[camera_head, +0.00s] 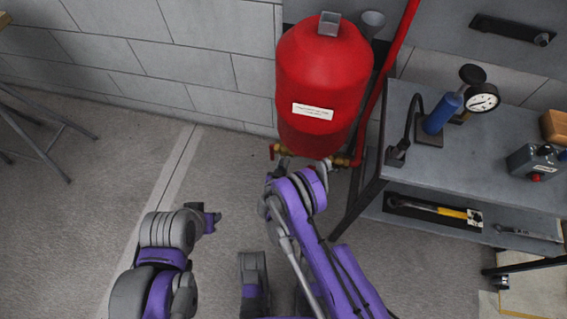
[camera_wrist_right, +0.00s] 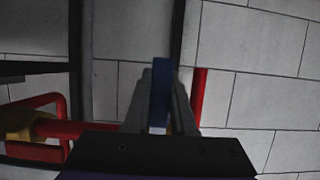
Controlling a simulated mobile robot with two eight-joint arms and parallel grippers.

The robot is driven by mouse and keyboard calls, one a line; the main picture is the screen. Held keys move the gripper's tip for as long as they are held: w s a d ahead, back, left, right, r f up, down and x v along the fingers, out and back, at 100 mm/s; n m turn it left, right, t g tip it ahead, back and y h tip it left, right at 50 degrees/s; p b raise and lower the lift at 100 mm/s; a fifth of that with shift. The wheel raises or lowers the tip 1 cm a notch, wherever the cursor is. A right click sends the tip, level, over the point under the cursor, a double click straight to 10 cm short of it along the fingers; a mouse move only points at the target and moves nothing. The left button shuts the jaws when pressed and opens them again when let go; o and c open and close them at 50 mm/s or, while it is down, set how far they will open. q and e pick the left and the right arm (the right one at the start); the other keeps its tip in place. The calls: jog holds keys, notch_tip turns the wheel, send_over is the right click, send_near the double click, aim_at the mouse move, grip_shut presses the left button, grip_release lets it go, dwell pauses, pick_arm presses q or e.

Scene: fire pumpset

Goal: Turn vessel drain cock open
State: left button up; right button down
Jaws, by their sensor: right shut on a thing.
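The red vessel (camera_head: 322,75) hangs upright by the wall in the head view, with a white label on its front. Brass fittings (camera_head: 342,160) show at its underside, with a small red handle (camera_head: 272,151) on the left. My right arm reaches up to this underside and its wrist hides part of the fittings. In the right wrist view my right gripper (camera_wrist_right: 160,80) is shut on a narrow blue handle (camera_wrist_right: 159,105) between its grey fingers. The cock body behind it is hidden. My left gripper (camera_head: 211,218) is low over the floor, apart from everything; its jaws are too small to judge.
A red pipe (camera_head: 381,85) runs up beside the vessel. A grey bench (camera_head: 455,165) with a pressure gauge (camera_head: 482,98) and blue-handled tool stands close on the right. In the wrist view, a brass valve with red bars (camera_wrist_right: 45,127) is at left.

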dwell(0.8)
jog(key=shift+w+a+r+m+y, duration=0.1)
jog(key=shift+w+a+m+y, duration=0.1)
jog(key=shift+a+m+y, duration=0.25)
jog(key=c, duration=0.7)
grip_release()
jog(key=shift+c, duration=0.2)
